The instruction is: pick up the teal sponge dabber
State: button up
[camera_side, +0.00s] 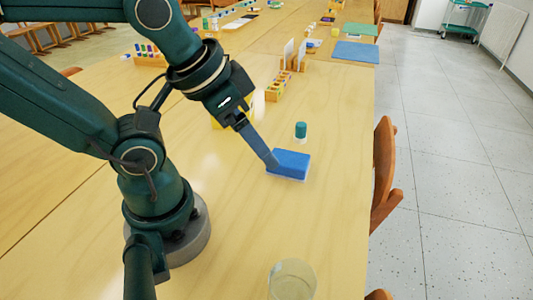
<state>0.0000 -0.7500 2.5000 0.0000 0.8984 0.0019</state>
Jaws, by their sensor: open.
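The teal sponge dabber (301,130) is a small upright cylinder with a teal upper part and a pale lower part. It stands on the wooden table, just behind the blue block. My gripper (272,161) points down at the left edge of the blue block (291,163), to the front left of the dabber and apart from it. The jaws are open. Only one finger shows clearly, and I cannot tell whether it touches the block.
A clear glass jar (292,281) stands at the table's front. A yellow item (229,112) is partly hidden behind my wrist. A wooden holder (276,90) with coloured pieces stands farther back. A wooden chair (384,172) is at the right edge. The table (335,220) is bare near front right.

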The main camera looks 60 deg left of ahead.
jog(key=w+d+r+n+t+h, duration=0.25)
jog(key=w+r+t, duration=0.35)
jog(key=w+r, duration=0.55)
jog(key=w+a+n+t+y, duration=0.2)
jog(key=w+a+n+y, duration=0.35)
jog(key=w, duration=0.45)
jog(key=n+g+y, duration=0.7)
jog(key=g+y, duration=0.1)
jog(key=y, duration=0.1)
send_over(302, 129)
jog(key=d, duration=0.2)
notch_tip(302, 129, down, 18)
jog(key=shift+m+g, duration=0.4)
jog(key=shift+m, duration=0.3)
jog(key=f, duration=0.4)
jog(key=s+f, duration=0.1)
jog(key=f, duration=0.1)
jog(key=shift+s+d, duration=0.1)
jog(key=shift+d, duration=0.2)
jog(key=shift+x, duration=2.45)
jog(key=shift+d+f, duration=0.1)
